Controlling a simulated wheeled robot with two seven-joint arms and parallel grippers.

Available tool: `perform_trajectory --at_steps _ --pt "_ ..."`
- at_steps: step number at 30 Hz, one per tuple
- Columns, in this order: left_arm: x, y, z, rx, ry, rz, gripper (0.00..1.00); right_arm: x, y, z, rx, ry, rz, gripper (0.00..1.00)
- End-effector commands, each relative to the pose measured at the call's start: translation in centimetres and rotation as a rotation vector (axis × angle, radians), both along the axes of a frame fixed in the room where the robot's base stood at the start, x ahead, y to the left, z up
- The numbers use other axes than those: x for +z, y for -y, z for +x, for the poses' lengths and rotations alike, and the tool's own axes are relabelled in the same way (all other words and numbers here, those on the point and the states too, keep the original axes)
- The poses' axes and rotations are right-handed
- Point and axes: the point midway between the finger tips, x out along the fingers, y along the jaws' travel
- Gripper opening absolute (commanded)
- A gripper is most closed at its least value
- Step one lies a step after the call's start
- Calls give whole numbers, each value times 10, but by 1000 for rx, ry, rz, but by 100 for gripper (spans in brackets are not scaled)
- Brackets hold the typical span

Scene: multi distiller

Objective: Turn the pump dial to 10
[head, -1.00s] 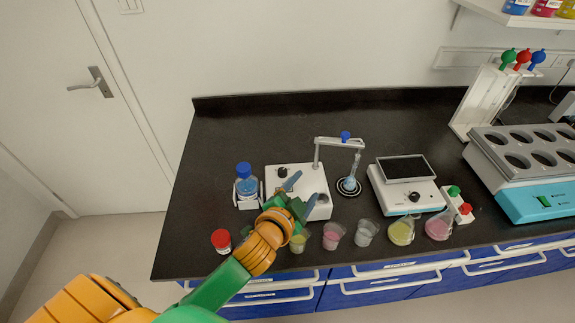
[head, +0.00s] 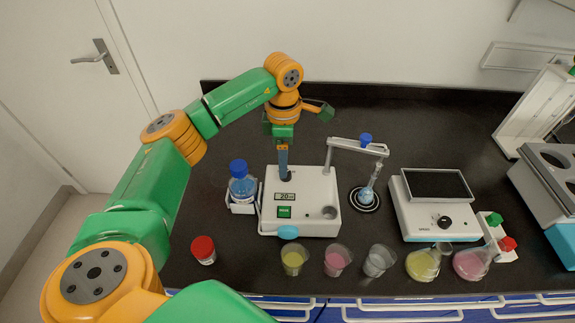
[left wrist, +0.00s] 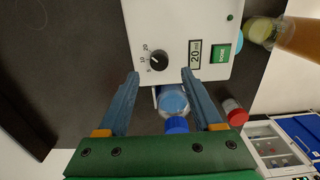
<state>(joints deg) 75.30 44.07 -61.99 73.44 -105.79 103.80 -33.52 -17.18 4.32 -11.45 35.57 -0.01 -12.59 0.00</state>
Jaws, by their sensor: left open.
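The white pump box (head: 300,201) stands on the black bench with a small 20 ml display (head: 284,196) and a green button (head: 284,211). Its round black dial (left wrist: 159,60) shows in the left wrist view, with printed marks 5, 10 and 20 around it; its pointer is too small to read surely. In the head view my left gripper (head: 284,176) points down from behind at the dial and partly hides it. In the left wrist view my open left gripper (left wrist: 161,73) has one fingertip on each side of the dial, apart from it. My right gripper is not in view.
A blue-capped bottle (head: 242,188) stands close left of the pump. Several beakers and flasks line the front edge, with a red-capped jar (head: 204,250) at left.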

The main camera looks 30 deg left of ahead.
Motion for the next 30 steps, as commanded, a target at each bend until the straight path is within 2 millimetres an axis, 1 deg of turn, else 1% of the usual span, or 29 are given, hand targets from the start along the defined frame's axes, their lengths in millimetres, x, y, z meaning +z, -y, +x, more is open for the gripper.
perform_trajectory --at_steps 1,3,7,10,15,17,18,20,21,22,23,30 --pt "-7 0 -1 0 -5 0 67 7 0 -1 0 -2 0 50" --pt "-20 1 -1 -1 -5 -2 67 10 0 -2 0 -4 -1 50" --pt "-37 1 0 -1 -2 -3 67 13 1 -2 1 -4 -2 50" --pt "-41 1 0 -2 1 -4 67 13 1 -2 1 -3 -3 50" --pt "-42 2 0 -2 2 -5 67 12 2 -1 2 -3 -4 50" --pt "-41 2 0 -2 2 -5 51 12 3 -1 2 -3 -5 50" --pt "-41 2 0 -2 2 -6 40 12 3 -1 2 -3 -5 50" --pt "-41 2 0 -2 2 -6 24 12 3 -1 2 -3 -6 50" --pt "-41 2 0 -2 1 -6 13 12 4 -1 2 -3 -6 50" --pt "-41 2 0 -2 1 -6 5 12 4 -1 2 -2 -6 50" --pt "-41 2 0 -2 1 -6 0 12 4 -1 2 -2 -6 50" --pt "-42 2 0 11 2 -6 0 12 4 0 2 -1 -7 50"
